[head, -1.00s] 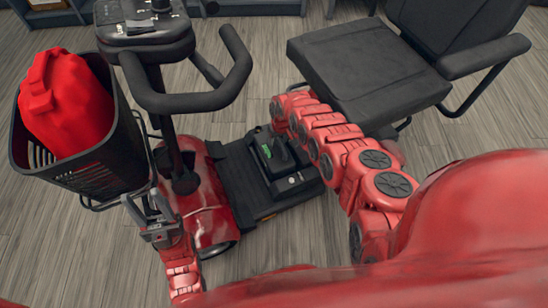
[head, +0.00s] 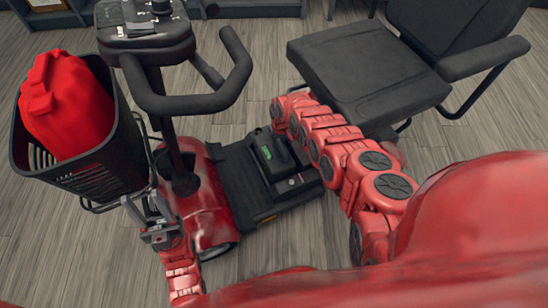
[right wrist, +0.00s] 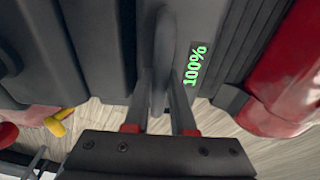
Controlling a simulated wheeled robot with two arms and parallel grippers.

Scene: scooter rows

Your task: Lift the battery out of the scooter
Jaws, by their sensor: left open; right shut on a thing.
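The scooter (head: 212,220) is red and black and stands upright in front of me. Its dark battery (head: 265,138), with a small green display, sits on the footboard near the seat post. In the right wrist view the battery's display reads 100% (right wrist: 194,66). My right gripper (right wrist: 162,95) is shut on the battery's grey handle (right wrist: 165,45). In the head view my right arm covers most of that gripper. I cannot tell whether the battery is clear of its seating. My left gripper (head: 150,205) is open and empty, beside the basket's lower right side.
A black basket (head: 105,168) with a red bag (head: 68,105) hangs at the scooter's front. The handlebar (head: 205,100) and black seat (head: 360,75) stand above the footboard on either side. Bare wood floor (head: 290,240) lies nearer to me.

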